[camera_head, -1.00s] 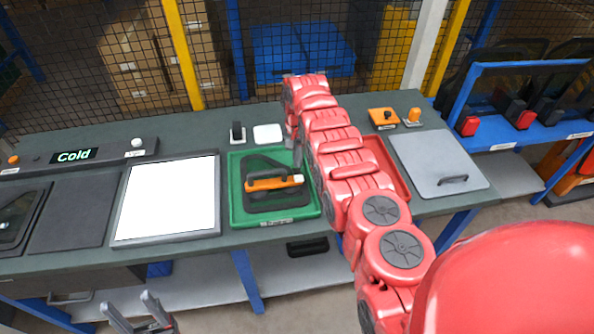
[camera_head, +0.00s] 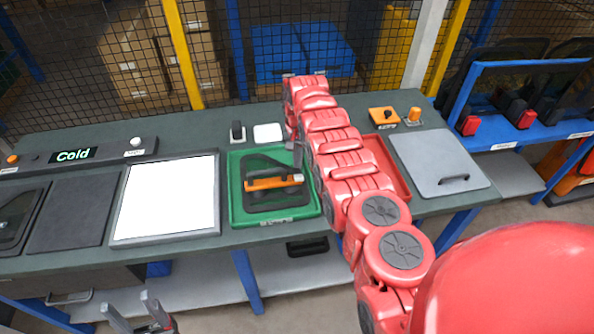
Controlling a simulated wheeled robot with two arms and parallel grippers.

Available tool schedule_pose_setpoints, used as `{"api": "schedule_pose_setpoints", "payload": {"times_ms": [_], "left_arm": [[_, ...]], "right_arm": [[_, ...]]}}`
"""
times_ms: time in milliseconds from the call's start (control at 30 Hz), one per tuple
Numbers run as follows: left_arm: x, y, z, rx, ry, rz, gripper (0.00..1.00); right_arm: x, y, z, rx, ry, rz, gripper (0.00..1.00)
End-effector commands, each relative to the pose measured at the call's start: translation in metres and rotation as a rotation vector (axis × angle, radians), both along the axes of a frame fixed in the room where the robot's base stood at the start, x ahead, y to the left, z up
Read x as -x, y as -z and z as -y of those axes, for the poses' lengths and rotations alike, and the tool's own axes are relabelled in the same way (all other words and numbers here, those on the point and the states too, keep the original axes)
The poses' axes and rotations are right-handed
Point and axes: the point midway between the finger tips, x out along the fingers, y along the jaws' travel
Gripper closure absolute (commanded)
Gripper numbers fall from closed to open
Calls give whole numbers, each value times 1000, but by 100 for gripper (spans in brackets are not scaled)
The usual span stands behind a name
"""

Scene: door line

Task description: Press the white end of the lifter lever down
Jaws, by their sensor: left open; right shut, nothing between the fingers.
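The lifter lever is an orange bar (camera_head: 272,184) on a dark window-shaped panel (camera_head: 277,205) in the green tray (camera_head: 236,190). Its small white end (camera_head: 299,178) is at the right. My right gripper (camera_head: 297,161) is shut and empty, pointing down just above and behind the white end. It is small here and partly hidden by my red arm, so I cannot tell whether it touches the lever. My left gripper (camera_head: 141,315) is open and empty at the bottom left, in front of the bench and far from the lever.
A red tray (camera_head: 398,178) lies partly behind my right arm. A grey lid panel (camera_head: 440,165) is to its right. A bright white panel (camera_head: 166,198) is left of the green tray. A black switch (camera_head: 237,131) and white pad (camera_head: 267,134) stand behind the tray.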

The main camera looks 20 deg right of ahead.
Motion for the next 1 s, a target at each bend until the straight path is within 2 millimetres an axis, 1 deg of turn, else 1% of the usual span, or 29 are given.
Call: {"api": "schedule_pose_setpoints", "payload": {"times_ms": [1000], "left_arm": [[0, 15, 0, 0, 0, 0, 41]], "right_arm": [[0, 16, 0, 0, -1, 0, 100]]}}
